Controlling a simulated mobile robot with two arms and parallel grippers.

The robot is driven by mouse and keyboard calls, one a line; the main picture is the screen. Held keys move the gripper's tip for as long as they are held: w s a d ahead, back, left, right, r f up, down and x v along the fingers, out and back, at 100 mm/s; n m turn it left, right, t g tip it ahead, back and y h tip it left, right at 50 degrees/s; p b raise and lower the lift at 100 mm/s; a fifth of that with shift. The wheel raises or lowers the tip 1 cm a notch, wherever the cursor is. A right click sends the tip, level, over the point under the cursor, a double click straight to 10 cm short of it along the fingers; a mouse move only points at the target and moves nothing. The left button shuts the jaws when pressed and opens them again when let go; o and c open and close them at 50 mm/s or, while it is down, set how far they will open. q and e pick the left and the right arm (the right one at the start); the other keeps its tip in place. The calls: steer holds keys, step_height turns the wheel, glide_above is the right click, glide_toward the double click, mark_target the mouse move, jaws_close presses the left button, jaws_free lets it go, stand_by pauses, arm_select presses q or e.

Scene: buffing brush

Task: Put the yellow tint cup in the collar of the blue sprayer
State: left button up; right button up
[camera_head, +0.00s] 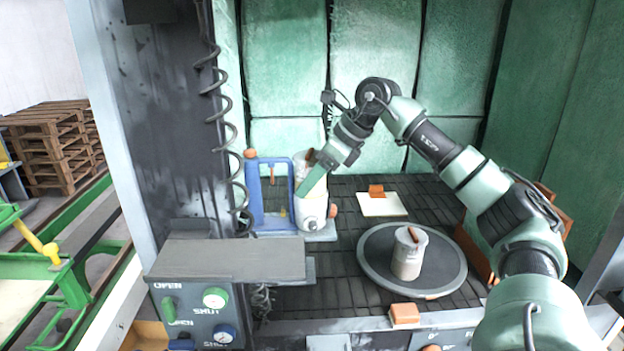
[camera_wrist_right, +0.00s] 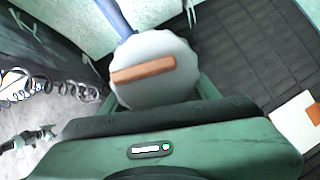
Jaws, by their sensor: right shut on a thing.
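The blue sprayer (camera_head: 256,200) stands at the back left of the booth floor, with a pale cylindrical body (camera_head: 312,212) at its right side. My right gripper (camera_head: 310,178) is at the top of this body, shut on a pale cup. The cup (camera_wrist_right: 152,62) shows from above in the right wrist view as a round whitish lid with an orange-brown bar across it. A blue part of the sprayer (camera_wrist_right: 115,16) shows just beyond it. I cannot make out yellow on the cup or tell whether it sits in the collar. My left gripper is out of view.
A similar pale cup (camera_head: 407,258) with a brown bar stands on the round grey turntable (camera_head: 452,275). A white sheet (camera_head: 382,207) with an orange block (camera_head: 376,190) lies behind it. A control panel (camera_head: 195,310) is at front left. Coiled hose (camera_head: 236,165) hangs left of the sprayer.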

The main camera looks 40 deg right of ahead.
steer(key=shift+s+a+f, duration=0.1)
steer(key=shift+f, duration=0.25)
steer(key=o, duration=1.7)
steer(key=v, duration=0.7)
steer(key=shift+r, duration=0.3)
